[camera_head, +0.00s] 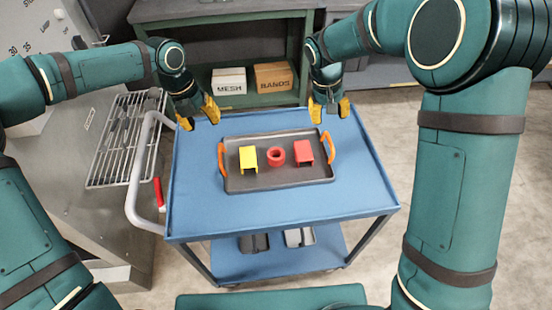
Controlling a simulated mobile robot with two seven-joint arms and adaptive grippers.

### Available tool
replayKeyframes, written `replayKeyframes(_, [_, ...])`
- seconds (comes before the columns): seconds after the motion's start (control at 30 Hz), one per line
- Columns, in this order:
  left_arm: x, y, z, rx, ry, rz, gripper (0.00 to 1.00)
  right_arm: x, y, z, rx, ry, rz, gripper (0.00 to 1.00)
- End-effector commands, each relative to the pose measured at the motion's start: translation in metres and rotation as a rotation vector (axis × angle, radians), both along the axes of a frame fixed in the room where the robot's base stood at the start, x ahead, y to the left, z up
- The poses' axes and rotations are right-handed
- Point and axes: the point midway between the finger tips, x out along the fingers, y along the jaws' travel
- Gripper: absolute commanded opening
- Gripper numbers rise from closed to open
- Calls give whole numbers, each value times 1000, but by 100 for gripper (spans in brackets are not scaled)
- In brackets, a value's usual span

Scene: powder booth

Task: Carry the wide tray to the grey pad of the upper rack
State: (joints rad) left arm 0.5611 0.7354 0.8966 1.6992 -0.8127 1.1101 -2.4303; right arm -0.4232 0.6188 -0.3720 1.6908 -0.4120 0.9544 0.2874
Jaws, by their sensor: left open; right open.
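The wide tray (290,178) is dark grey with an orange handle at each end and lies flat on the blue cart. A yellow block (248,159), a red ring (275,153) and a red block (305,153) sit in it. My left gripper (199,117) is open and empty, beyond the tray's left end and apart from the left handle. My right gripper (330,111) is open and empty, beyond the tray's right end and apart from the right handle. I cannot make out a grey pad of an upper rack in this view.
The blue cart (230,214) has a pale push handle (141,170) on its left and a lower shelf with grey items. A wire rack (124,140) lies left of the cart. A green bench behind holds a MESH box (229,82) and a BANDS box (273,77).

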Motion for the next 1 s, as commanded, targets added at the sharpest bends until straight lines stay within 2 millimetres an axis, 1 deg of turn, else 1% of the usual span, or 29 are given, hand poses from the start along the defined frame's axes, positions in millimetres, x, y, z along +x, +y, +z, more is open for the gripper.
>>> replayKeyframes(0.17, [-1, -5, -22, -1, 5, -2, 47, 0, -5, -23, -1, 4, -2, 47])
replayKeyframes(0.5, [0, -17, -82, -3, 3, -3, 47, 0, -17, -83, -1, 4, -1, 47])
replayKeyframes(0.7, [1, -23, -112, -2, 3, -2, 47, 1, -23, -113, -1, 4, -1, 47])
replayKeyframes(0.83, [2, -25, -124, -1, 1, 0, 47, 1, -25, -125, -1, 2, 0, 47])
replayKeyframes(1.0, [2, -26, -131, -2, 1, 0, 47, 2, -27, -131, 0, 0, 0, 47])
